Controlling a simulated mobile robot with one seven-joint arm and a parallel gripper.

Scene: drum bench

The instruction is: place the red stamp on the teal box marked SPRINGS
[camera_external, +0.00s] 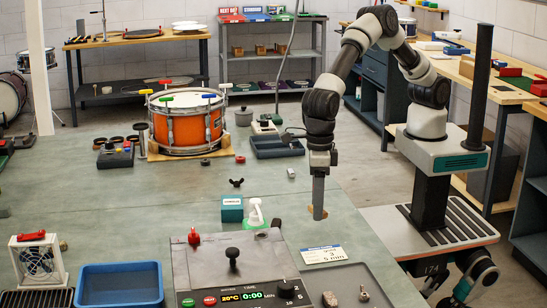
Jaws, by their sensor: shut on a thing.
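The small teal box (232,210) with a white label stands on the green bench top, left of my gripper; its lettering is too small to read. My gripper (319,190) points straight down over the bench's right part, to the right of the box and apart from it. It is shut on a small tan-brown thing (318,213) at its tips, mostly hidden by the fingers and low over the bench. I cannot tell whether this is the red stamp. A small red-topped thing (193,237) shows at the back left of the grey control unit.
A white-and-green dispenser (256,214) stands right beside the teal box. The grey control unit (222,262) with a black knob is in front. A blue bin (121,284) is at front left. An orange drum (186,128) stands farther back. The bench left of the box is clear.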

